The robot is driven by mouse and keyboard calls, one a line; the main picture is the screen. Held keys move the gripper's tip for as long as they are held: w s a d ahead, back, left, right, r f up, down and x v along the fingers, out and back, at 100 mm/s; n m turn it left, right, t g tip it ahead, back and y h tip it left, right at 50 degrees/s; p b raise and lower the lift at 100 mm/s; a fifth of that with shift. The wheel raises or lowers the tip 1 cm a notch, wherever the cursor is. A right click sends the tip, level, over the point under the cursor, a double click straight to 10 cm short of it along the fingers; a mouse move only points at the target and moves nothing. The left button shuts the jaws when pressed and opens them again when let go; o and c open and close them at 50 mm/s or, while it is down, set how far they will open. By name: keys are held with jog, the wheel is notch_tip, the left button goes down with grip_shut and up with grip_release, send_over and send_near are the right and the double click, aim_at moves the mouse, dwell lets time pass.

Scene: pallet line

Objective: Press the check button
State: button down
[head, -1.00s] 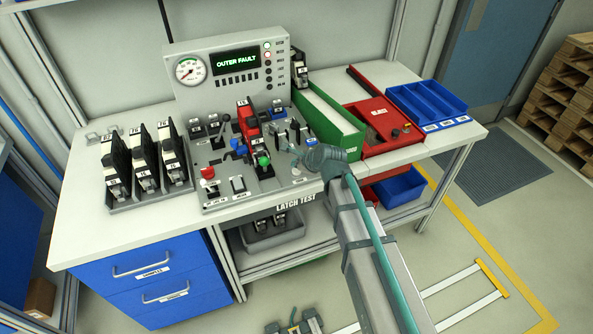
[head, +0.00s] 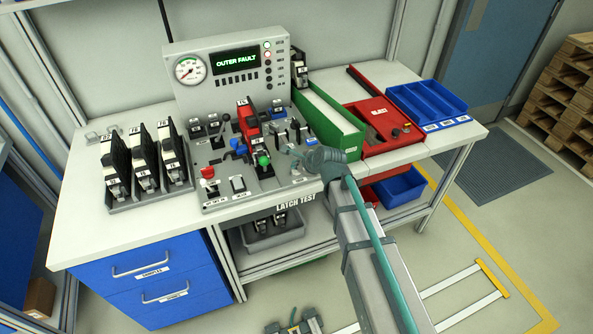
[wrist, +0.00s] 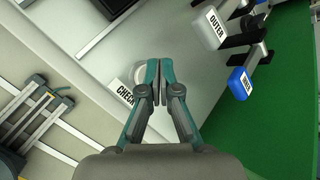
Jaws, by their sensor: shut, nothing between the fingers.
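The latch test panel (head: 215,187) stands on the bench, and its display (head: 236,61) reads "OUTER FAULT". In the wrist view a pale round check button (wrist: 136,76) lies just left of my fingertips, beside a label reading "CHECK" (wrist: 122,92). My gripper (wrist: 158,64) is shut with nothing between its fingers, and its left finger partly covers the button. I cannot tell whether the fingertips touch the panel. In the head view my gripper (head: 287,151) is over the panel's right front part.
Levers labelled "OUTER" (wrist: 217,24) and "INNER" (wrist: 240,83) stand right of my fingers in the wrist view. A red latch unit (head: 247,122) sits in the panel's middle. A green bin (head: 335,130) and a red box (head: 385,128) are to the right.

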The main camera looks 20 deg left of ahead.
jog(key=shift+f, duration=0.5)
dwell(0.8)
jog(key=shift+r, duration=0.2)
jog(key=shift+r+p, duration=0.45)
jog(key=shift+r, duration=0.3)
jog(key=shift+r+p, duration=1.8)
jog(key=shift+r, duration=0.75)
